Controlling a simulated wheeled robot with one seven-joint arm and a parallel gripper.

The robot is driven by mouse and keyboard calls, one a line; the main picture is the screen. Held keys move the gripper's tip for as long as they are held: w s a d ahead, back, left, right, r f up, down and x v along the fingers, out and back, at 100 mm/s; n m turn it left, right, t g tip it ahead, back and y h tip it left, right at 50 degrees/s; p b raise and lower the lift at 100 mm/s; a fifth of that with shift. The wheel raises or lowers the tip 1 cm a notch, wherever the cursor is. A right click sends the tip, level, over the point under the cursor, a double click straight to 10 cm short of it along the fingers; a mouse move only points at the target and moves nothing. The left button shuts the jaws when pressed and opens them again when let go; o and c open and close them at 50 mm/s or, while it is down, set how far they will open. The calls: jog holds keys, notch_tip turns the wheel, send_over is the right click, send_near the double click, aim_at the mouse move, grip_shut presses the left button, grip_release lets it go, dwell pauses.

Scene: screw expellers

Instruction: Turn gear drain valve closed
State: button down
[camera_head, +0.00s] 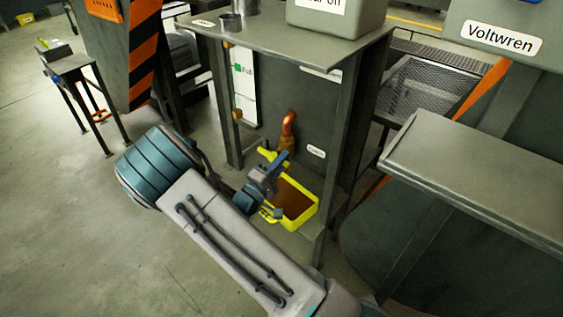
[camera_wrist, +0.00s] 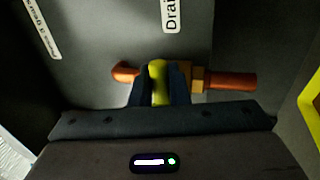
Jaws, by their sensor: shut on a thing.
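The drain valve has a yellow handle (camera_wrist: 158,72) on a copper pipe (camera_wrist: 232,82) with a brass fitting. In the wrist view my gripper (camera_wrist: 160,88) has its dark fingers on both sides of the yellow handle, shut on it. I cannot tell whether the valve is open or closed.
A yellow tray (camera_head: 312,214) with a brown inside stands below the valve, close to my gripper. A grey stand (camera_head: 225,92) with legs and a top frames the valve. A large grey machine (camera_head: 470,190) stands at right.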

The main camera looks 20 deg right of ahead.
jog(key=shift+f, duration=0.1)
jog(key=c, duration=1.5)
grip_release()
jog(key=shift+s+a, duration=0.1)
jog(key=p+v, duration=0.1)
jog(key=v, duration=1.2)
jog(key=shift+s+a, duration=0.15)
jog(key=shift+a, duration=0.2)
jog(key=shift+d+p, duration=0.1)
jog(key=shift+p, duration=0.2)
